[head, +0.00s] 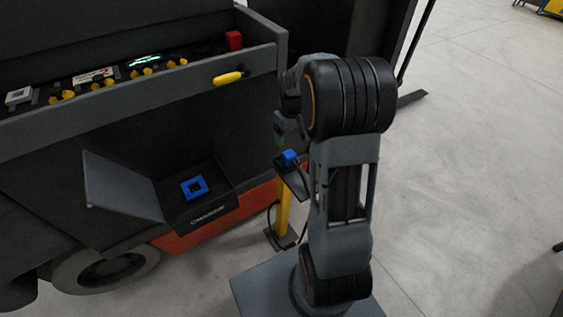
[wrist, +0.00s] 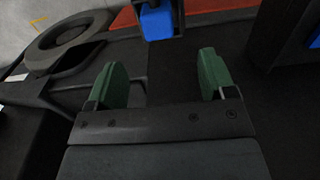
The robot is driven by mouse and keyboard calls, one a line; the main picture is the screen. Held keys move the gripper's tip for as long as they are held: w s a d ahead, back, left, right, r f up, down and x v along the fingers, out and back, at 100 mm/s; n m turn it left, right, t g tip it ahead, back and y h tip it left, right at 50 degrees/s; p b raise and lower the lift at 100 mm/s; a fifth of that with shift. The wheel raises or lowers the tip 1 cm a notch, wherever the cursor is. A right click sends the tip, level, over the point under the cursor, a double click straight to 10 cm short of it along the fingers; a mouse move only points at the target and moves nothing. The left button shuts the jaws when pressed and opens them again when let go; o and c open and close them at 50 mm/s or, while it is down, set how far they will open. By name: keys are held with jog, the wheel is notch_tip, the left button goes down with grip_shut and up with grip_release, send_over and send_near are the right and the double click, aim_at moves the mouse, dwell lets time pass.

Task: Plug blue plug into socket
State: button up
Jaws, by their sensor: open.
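The blue plug (head: 288,157) rests on a small dark holder atop a yellow post, with a dark cable hanging below it. The blue square socket (head: 194,187) is in an open dark box on the side of the machine, left of the plug. My gripper (head: 280,139) is just above the plug in the head view, partly hidden by my arm. In the wrist view its green fingers (wrist: 162,78) are wide apart with nothing between them. A blue block (wrist: 157,22) lies beyond the fingertips there; I cannot tell for certain whether it is plug or socket.
The box has an open grey flap (head: 122,184) on its left. A ledge with yellow knobs and a yellow handle (head: 229,78) juts out above. The yellow post (head: 283,214) stands close to my arm. Open floor (head: 470,170) lies to the right.

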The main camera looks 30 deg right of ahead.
aim_at(289, 153)
jog(key=shift+f, duration=2.2)
jog(key=shift+d+f+b, duration=0.1)
jog(key=shift+f+b, duration=0.55)
jog(key=shift+f, duration=1.9)
jog(key=shift+c, duration=0.3)
jog(key=c, duration=0.9)
